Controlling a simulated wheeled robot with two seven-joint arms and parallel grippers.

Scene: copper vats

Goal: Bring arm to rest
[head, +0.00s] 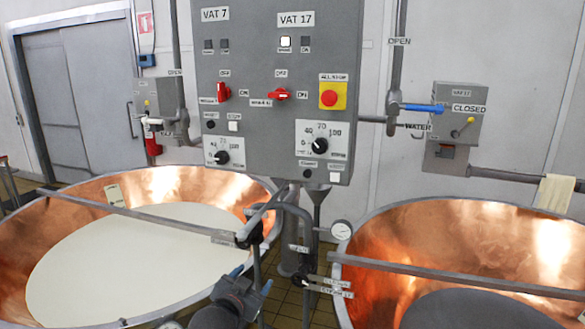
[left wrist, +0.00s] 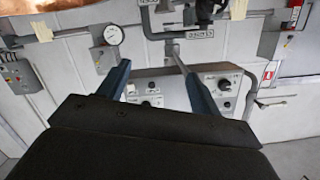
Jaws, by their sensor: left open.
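My left gripper (head: 251,279) shows at the bottom of the head view, in front of the gap between the two copper vats and below the control panel (head: 265,130). Its two blue fingers are apart, and nothing shows held between them. In the left wrist view the open fingers of the left gripper (left wrist: 157,70) point toward the panel (left wrist: 165,88) and pipes. I cannot tell how far the fingertips are from the pipes. My right gripper is in neither view.
The left vat (head: 100,187) holds a pale liquid (head: 140,265). The right vat (head: 375,235) holds a dark grey round surface (head: 480,312). A pressure gauge (head: 341,230) and curved pipe (head: 300,213) stand between them. A blue-handled valve (head: 422,108) is at the right.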

